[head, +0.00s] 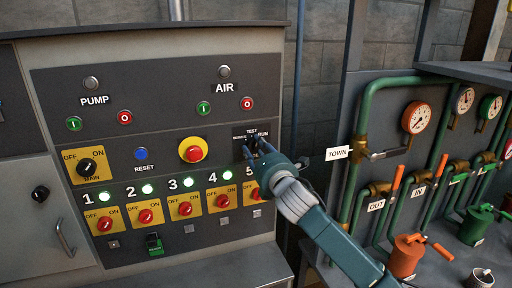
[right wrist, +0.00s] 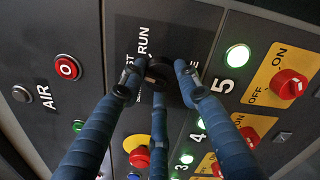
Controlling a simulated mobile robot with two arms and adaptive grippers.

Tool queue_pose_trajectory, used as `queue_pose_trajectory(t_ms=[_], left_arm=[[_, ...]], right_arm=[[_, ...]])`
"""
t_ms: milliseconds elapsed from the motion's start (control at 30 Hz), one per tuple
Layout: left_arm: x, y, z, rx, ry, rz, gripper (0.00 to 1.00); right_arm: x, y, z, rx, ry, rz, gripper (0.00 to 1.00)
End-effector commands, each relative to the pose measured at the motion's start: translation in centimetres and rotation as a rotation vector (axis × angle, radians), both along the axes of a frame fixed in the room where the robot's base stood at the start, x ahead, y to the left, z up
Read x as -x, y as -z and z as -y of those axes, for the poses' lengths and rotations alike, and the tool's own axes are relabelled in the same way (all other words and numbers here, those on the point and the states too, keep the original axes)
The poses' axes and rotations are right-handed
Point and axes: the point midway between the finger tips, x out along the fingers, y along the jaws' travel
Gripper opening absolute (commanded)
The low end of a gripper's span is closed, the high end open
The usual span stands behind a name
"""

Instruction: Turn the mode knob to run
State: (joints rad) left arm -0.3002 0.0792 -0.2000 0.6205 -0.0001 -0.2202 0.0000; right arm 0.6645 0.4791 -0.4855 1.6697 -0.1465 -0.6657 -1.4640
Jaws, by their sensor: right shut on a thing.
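The mode knob (right wrist: 158,70) is a dark knob on the grey control panel, below the TEST and RUN lettering (head: 257,133). My right gripper (head: 254,149) reaches it from the lower right in the head view and hides most of it there. In the right wrist view the blue fingers (right wrist: 161,77) close around the knob, and the gripper is shut on it. The fingers cover much of the knob, so I cannot tell which label it points to. My left gripper is not in view.
A yellow-ringed red emergency button (head: 193,151) sits left of the mode knob. A row of red OFF/ON switches (head: 146,216) with lit green lamps runs below. Green pipes (head: 366,130), gauges and orange-handled valves stand to the right of my right arm.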

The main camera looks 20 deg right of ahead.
Motion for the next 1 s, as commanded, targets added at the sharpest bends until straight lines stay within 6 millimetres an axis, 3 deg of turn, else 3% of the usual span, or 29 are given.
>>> queue_pose_trajectory(t_ms=[500,1000], left_arm=[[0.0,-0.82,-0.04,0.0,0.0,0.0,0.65],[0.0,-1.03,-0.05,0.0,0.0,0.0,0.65]], right_arm=[[0.04,0.59,-0.21,-0.454,0.0,-0.028,0.06],[0.04,0.6,-0.2,-0.65,0.001,-0.034,0.06]])
